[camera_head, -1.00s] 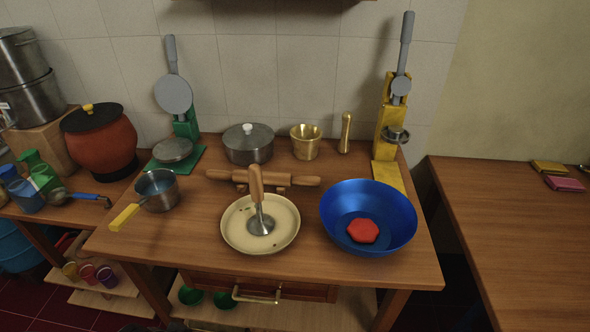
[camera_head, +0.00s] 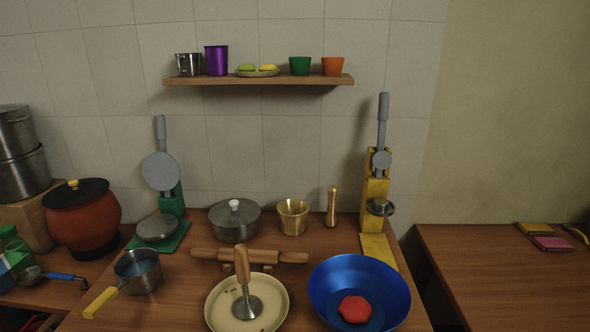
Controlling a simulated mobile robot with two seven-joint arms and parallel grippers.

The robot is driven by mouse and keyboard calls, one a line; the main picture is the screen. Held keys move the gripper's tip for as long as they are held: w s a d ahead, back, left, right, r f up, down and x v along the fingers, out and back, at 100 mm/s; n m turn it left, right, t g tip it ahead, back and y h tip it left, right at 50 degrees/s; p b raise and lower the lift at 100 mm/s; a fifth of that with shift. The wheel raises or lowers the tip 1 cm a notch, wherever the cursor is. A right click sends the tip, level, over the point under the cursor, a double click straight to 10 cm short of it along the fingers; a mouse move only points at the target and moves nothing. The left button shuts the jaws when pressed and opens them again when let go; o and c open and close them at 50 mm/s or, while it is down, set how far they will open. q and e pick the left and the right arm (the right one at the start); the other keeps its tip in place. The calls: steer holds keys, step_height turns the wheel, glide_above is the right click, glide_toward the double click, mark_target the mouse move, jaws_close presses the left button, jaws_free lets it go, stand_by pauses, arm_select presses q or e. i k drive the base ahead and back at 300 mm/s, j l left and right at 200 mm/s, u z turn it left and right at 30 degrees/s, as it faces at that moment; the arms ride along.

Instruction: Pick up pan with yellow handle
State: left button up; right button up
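The pan with the yellow handle (camera_head: 138,272) stands at the left front of the wooden table in the head view. It is a small grey metal pan with something blue inside. Its yellow handle (camera_head: 100,302) points toward the lower left, over the table's left edge. Neither of my grippers shows in this view.
A cream plate (camera_head: 216,306) with a wooden-handled masher (camera_head: 243,280) and a blue bowl (camera_head: 390,283) lie right of the pan. A green press (camera_head: 166,180) stands behind it, a red pot (camera_head: 82,220) to its left. A wall shelf (camera_head: 258,81) holds several cups.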

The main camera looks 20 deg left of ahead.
mark_target(138, 271)
steer(key=u, duration=0.5)
steer(key=j+u, duration=0.15)
steer(key=u, duration=0.8)
steer(key=z, duration=1.6)
steer(key=u, duration=1.6)
steer(key=j, duration=0.05)
